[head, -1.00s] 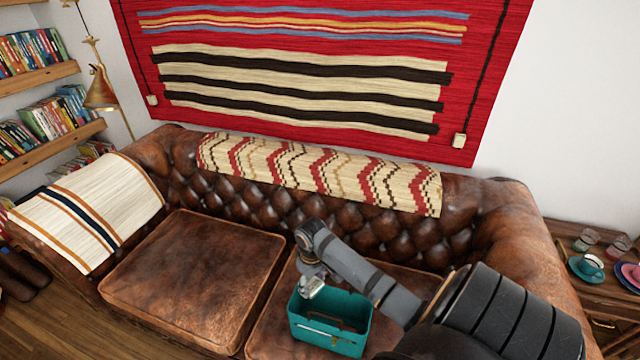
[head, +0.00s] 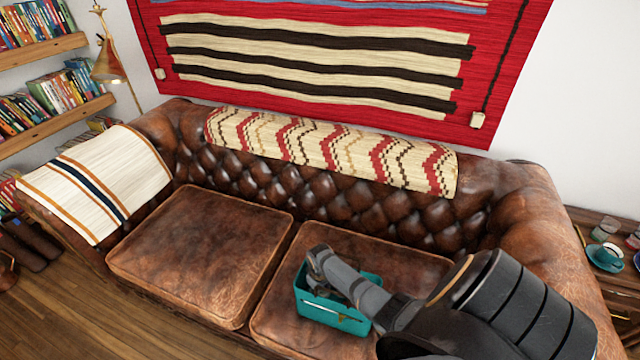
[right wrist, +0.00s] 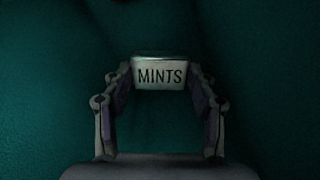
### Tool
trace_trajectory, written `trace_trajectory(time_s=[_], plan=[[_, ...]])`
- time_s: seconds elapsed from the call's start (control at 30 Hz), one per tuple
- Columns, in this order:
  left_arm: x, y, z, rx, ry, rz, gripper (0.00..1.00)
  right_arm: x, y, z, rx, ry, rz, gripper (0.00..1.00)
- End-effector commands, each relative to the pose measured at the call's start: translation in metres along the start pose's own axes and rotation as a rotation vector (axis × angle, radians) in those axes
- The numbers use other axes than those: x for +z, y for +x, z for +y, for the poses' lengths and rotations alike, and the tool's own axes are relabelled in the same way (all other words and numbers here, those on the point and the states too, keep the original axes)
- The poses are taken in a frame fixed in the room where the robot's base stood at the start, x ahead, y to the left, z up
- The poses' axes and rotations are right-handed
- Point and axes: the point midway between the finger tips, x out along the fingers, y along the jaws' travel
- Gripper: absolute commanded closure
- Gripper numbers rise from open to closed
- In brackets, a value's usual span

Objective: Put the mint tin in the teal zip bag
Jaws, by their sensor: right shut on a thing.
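The teal zip bag (head: 340,316) stands open on the right seat cushion of the brown leather sofa. My right arm reaches down into its opening in the head view, and the bag's wall hides the fingertips there. In the right wrist view my right gripper (right wrist: 160,80) is shut on the mint tin (right wrist: 160,74), a pale tin lettered MINTS. The tin is between the fingertips, with dark teal cloth of the bag all around it. Whether the tin touches the bag's bottom I cannot tell. My left gripper is not in view.
The left seat cushion (head: 200,255) is bare. A patterned throw (head: 330,150) lies over the sofa back, and a striped blanket (head: 95,180) covers the left arm.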

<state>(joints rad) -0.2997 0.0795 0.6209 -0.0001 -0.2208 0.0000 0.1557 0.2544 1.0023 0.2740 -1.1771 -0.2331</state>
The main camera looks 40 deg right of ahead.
Motion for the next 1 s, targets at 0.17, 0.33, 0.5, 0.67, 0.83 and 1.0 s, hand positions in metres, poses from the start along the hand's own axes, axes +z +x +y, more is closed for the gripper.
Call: trace_trajectory(time_s=[0.17, 0.33, 0.5, 0.67, 0.83, 1.0], plan=[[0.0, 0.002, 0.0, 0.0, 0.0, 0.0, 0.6, 0.0, 0.005, 0.0, 0.0, 0.0, 0.0, 0.73], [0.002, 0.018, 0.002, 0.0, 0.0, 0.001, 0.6, -0.001, 0.035, -0.001, -0.001, 0.001, 0.0, 0.73], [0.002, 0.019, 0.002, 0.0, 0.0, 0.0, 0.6, 0.0, 0.041, 0.0, 0.0, 0.0, 0.001, 0.73], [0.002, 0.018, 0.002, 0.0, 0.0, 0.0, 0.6, 0.0, 0.04, 0.0, 0.0, 0.0, 0.0, 0.73], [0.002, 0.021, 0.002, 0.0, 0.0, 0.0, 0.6, 0.0, 0.043, 0.0, 0.0, 0.0, 0.0, 0.37], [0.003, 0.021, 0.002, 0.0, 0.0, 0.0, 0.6, 0.0, 0.043, 0.0, 0.0, 0.0, 0.0, 0.2]])
